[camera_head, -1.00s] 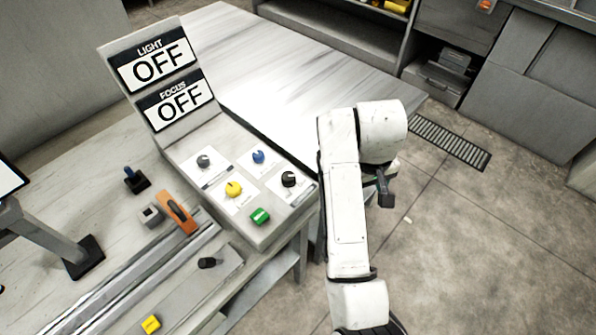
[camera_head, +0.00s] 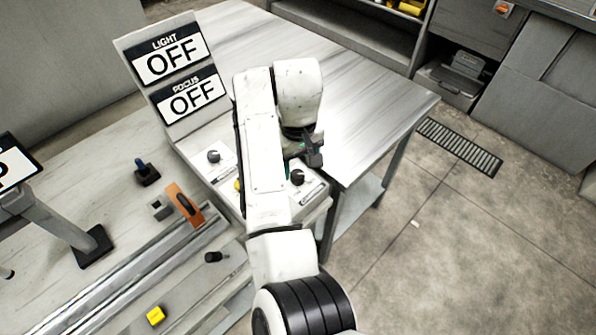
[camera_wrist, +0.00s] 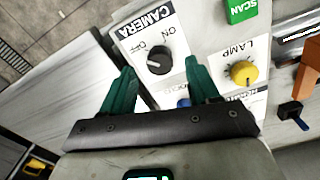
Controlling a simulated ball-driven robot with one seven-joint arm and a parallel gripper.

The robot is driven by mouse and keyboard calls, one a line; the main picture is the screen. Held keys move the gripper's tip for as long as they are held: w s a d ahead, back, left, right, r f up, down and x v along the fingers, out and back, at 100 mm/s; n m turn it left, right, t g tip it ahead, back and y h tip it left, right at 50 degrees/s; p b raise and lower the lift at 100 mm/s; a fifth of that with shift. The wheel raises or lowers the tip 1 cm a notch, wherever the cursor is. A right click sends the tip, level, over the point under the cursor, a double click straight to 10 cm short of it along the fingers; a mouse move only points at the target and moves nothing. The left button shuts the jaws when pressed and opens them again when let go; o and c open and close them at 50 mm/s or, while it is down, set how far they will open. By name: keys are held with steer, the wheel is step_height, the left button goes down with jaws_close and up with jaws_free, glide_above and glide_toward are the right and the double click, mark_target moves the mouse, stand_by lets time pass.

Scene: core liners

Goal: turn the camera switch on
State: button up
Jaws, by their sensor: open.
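The camera switch is a black rotary knob (camera_wrist: 158,61) on a white plate marked CAMERA, with OFF and ON printed beside it. It also shows in the head view as a black knob (camera_head: 297,177) near the right edge of the sloped panel. Which mark its pointer faces is hard to tell. My gripper (camera_wrist: 159,68) has two green fingers, spread apart with nothing between them. In the wrist view the knob appears between and just past the fingertips; whether they touch it is not clear. In the head view my arm hides part of the panel.
A yellow LAMP knob (camera_wrist: 242,73), a green SCAN button (camera_wrist: 240,10) and a partly hidden blue knob (camera_wrist: 184,103) are close by. The LIGHT sign (camera_head: 171,53) and FOCUS sign (camera_head: 191,98) read OFF. A grey knob (camera_head: 214,156) sits left of my arm.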

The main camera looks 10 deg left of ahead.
mark_target(298, 174)
steer(key=shift+f, duration=1.8)
steer(key=shift+c, duration=0.2)
steer(key=c, duration=1)
